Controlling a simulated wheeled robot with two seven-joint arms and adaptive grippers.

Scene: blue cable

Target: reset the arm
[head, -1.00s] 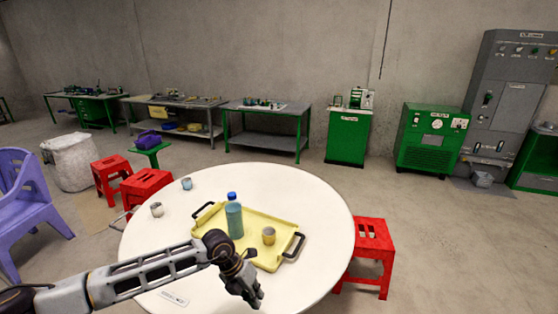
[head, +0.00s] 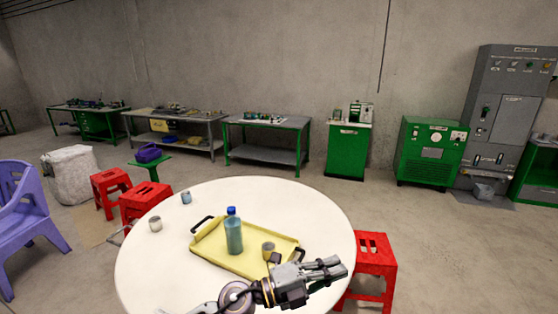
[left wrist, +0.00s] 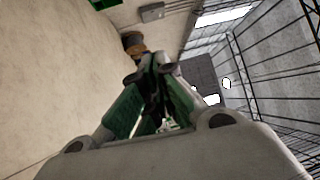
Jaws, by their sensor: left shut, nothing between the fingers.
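My left arm reaches in from the bottom of the head view, over the front of the round white table. My left gripper (head: 328,270) points right near the table's right front edge. It is shut and empty. In the left wrist view its fingers (left wrist: 155,75) come together with nothing held between them. The gripper is in front of and to the right of the yellow tray and does not visibly hold it. My right gripper is not in view.
The yellow tray (head: 215,248) carries a blue-green bottle (head: 233,235) and a cup (head: 268,249). Two more cups (head: 155,223) (head: 186,197) stand at the table's left. Red stools (head: 375,262) and a purple chair (head: 25,220) stand around the white table (head: 290,200).

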